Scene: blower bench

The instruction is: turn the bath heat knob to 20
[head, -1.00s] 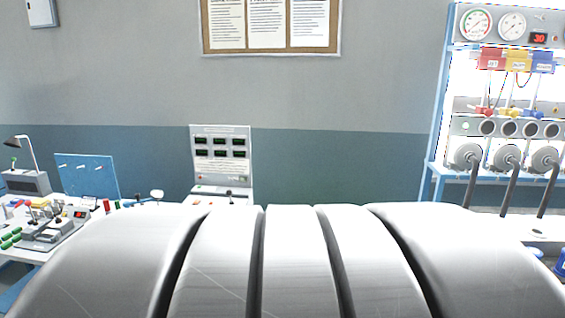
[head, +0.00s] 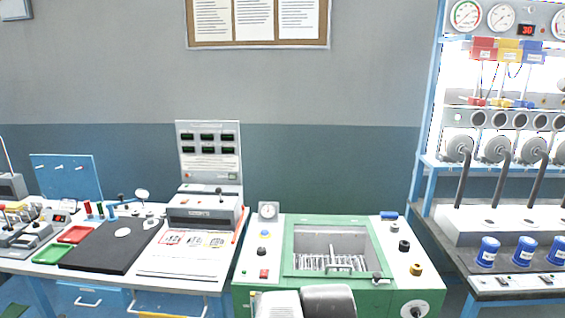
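A green-framed bench unit with an open sunken basin (head: 335,243) stands at the lower middle of the head view; it looks like the bath. A metal rack sits in the basin. On the white top right of the basin are a black knob (head: 404,245) and a brass-coloured knob (head: 416,269). I cannot read any label or setting, so I cannot tell which one is the bath heat knob.
Left of the basin are a small gauge (head: 268,211), a blue button (head: 264,234) and a red button (head: 264,273). A cluttered white table (head: 185,283) stands at left.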

